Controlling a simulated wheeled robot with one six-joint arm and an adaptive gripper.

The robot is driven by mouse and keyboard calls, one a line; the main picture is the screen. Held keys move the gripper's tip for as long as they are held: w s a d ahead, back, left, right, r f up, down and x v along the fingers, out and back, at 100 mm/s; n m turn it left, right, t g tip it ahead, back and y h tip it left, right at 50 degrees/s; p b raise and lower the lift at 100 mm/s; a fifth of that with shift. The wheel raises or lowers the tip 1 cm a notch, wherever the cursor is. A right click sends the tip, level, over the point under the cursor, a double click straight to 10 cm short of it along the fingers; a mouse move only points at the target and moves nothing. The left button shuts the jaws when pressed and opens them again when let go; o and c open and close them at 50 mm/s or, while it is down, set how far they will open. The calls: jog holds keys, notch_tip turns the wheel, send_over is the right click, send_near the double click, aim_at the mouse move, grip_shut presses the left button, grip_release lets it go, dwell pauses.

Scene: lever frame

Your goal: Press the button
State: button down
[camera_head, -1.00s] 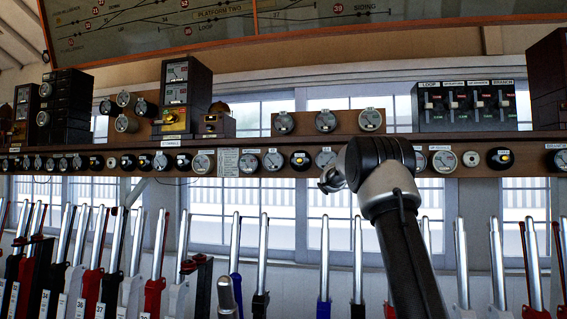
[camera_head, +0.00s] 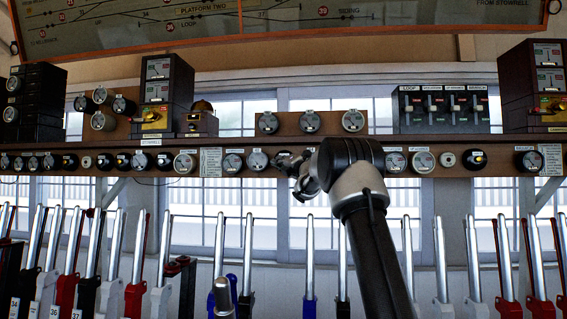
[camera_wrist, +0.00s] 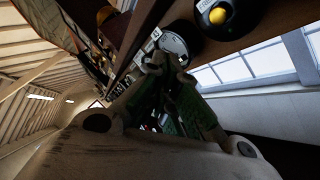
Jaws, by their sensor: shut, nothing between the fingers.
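A round black button (camera_wrist: 218,15) with a yellow centre shows at the top right of the wrist view, on the dark shelf front. My gripper (camera_wrist: 158,62) is shut and empty, its fingertips left of and below this button and apart from it in the picture. The fingertips overlap a pale round dial (camera_wrist: 173,44). In the head view my gripper (camera_head: 290,168) is in front of the instrument row and hides part of it. Other black buttons with yellow centres are on the row, one at the right (camera_head: 476,160) and one at the left (camera_head: 141,161). Contact cannot be told.
A long shelf (camera_head: 225,143) carries dials, instrument boxes (camera_head: 168,95) and a switch block (camera_head: 440,108). A row of upright levers (camera_head: 219,245) stands below, close around my arm. Windows are behind.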

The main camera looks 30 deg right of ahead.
jog(key=w+d, duration=0.5)
jog(key=w, duration=0.2)
jog(key=shift+w, duration=0.2)
dwell(1.4)
jog(key=shift+w+d, duration=0.2)
jog(key=shift+w, duration=0.05)
jog(key=shift+w+d, duration=0.3)
jog(key=shift+w, duration=0.1)
dwell(0.7)
jog(key=shift+s+a, duration=0.5)
jog(key=shift+s, duration=0.25)
jog(key=shift+s+a, duration=0.7)
jog(key=shift+s, duration=0.35)
jog(key=shift+s+a, duration=0.7)
jog(key=shift+s, duration=0.35)
dwell(0.5)
